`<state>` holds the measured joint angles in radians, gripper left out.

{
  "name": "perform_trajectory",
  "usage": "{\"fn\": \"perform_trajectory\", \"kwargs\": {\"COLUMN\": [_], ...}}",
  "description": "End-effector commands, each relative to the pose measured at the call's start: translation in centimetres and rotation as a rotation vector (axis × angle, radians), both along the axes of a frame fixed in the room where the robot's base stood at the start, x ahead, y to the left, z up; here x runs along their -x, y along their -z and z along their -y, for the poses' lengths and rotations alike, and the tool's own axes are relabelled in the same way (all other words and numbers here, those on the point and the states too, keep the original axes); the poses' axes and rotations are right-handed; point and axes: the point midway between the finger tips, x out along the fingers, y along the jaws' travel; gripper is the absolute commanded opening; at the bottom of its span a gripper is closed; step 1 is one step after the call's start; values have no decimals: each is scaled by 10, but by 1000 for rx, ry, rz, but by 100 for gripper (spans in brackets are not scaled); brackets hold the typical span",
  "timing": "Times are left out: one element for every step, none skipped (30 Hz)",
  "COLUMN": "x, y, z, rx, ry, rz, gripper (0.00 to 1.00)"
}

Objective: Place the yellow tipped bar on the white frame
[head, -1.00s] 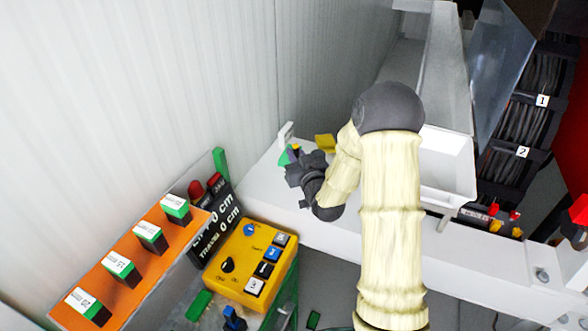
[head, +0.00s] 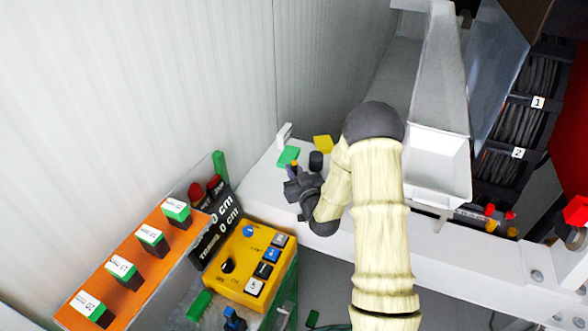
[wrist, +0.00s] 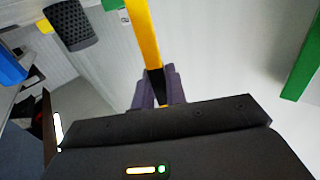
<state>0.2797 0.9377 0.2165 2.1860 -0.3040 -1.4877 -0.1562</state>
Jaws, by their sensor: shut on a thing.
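My gripper (head: 297,176) is over the left part of the white frame (head: 262,182) in the head view. In the wrist view, its dark fingers (wrist: 157,88) are shut on a yellow bar (wrist: 145,35) with a black section between the fingers. The bar extends up and away from the fingers, past the top edge of the view. In the head view only a small orange-yellow bit of the bar (head: 294,163) shows above the gripper. Whether the bar touches the frame cannot be told.
On the frame beyond my gripper are a green block (head: 288,156), a yellow block (head: 323,143), a black cylinder (head: 316,160) and a white upright piece (head: 284,134). A yellow control box (head: 250,262) and orange panel (head: 135,265) stand at lower left. A white hopper (head: 438,165) is right of my arm.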

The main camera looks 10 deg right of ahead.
Motion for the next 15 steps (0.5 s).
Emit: {"fn": "perform_trajectory", "kwargs": {"x": [0,0,0,0,0,0,0,0,0,0,0,0,0,0,0], "y": [-1,-1,-1,-1,-1,0,1,2,3,2,2,2,2,2,2], "z": [0,0,0,0,0,0,0,0,0,0,0,0,0,0,0], "rx": [1,1,1,1,1,1,1,1,1,1,1,0,0,0,0], "ry": [0,0,0,0,0,0,0,0,0,0,0,0,0,0,0], "rz": [2,2,2,2,2,2,2,2,2,1,1,1,0,0,0], "gripper": [0,0,0,0,0,0,0,0,0,19,25,33,35,35,35]}}
